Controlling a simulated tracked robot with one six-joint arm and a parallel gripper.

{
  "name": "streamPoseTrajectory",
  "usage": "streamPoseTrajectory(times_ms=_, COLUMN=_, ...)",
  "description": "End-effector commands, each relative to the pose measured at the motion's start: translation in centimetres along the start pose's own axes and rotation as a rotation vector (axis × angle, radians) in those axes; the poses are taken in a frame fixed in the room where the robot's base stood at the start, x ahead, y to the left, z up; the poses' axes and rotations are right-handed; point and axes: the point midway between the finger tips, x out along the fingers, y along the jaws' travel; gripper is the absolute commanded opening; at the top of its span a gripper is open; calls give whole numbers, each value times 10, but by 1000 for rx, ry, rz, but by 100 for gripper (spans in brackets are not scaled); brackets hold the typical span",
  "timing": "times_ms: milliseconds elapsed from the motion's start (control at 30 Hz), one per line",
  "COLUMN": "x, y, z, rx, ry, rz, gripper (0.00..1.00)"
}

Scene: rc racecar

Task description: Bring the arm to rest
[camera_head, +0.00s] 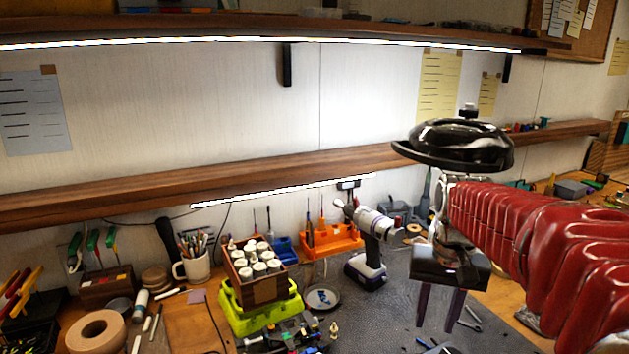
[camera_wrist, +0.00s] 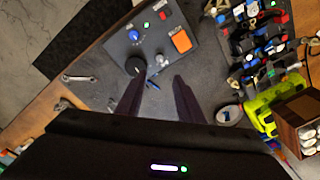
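My gripper (camera_head: 439,308) hangs at the right of the head view, at the end of my red arm, with its fingers pointing down over the dark work mat (camera_head: 400,318). The two dark fingers stand apart with nothing between them. In the wrist view my gripper (camera_wrist: 153,88) is also open and empty. Below the fingertips lies a grey control box (camera_wrist: 158,45) with an orange switch, a black knob and small coloured buttons. The gripper appears clear of the bench.
A wooden box of white-capped bottles (camera_head: 254,270) sits on a lime-green case (camera_head: 260,317). A mug (camera_head: 194,264) and a tape roll (camera_head: 95,332) are at left. A wooden shelf (camera_head: 250,172) crosses behind my arm.

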Motion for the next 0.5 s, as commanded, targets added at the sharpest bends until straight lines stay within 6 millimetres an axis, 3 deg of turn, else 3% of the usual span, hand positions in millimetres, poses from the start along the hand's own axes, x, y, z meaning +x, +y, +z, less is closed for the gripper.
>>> streamPoseTrajectory(times_ms=500, x=14, y=-13, z=76, rx=-160, ry=176, rz=-24, gripper=34)
